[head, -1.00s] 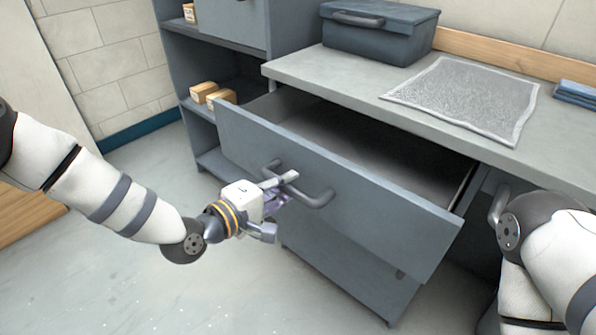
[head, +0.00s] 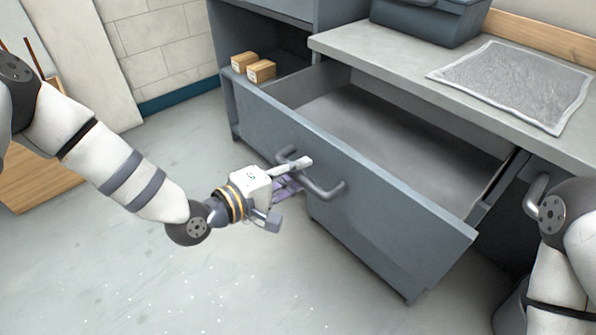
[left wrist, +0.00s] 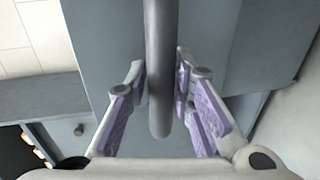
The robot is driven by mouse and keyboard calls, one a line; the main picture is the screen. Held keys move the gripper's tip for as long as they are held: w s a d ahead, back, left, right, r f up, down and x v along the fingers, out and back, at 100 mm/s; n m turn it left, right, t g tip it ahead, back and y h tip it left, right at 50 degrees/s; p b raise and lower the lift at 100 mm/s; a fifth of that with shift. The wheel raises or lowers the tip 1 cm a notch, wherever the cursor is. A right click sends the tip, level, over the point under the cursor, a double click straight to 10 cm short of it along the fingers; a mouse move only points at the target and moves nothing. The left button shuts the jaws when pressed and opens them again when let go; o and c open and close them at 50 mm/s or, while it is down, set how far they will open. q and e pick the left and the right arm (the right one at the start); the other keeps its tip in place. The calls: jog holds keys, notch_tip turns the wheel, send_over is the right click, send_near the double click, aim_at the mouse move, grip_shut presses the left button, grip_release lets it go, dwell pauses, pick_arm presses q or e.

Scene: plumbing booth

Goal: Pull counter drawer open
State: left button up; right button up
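The grey counter drawer (head: 395,225) stands well out from under the counter, and the visible part of its inside is bare. Its dark bar handle (head: 328,192) is on the front panel, and the bar also shows in the left wrist view (left wrist: 161,75). My left gripper (head: 294,176) is at the handle's left part. In the left wrist view, its purple-padded fingers lie on both sides of the bar, closed on it near the tips. My right arm shows at the right edge; its gripper is out of view.
Small cardboard boxes (head: 261,71) sit on the shelf at the left. Another handle (head: 534,193) is partly behind my right arm. The floor before the drawer is clear.

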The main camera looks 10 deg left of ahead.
pick_arm(q)
jog(key=shift+o, duration=0.6)
jog(key=v, duration=1.2)
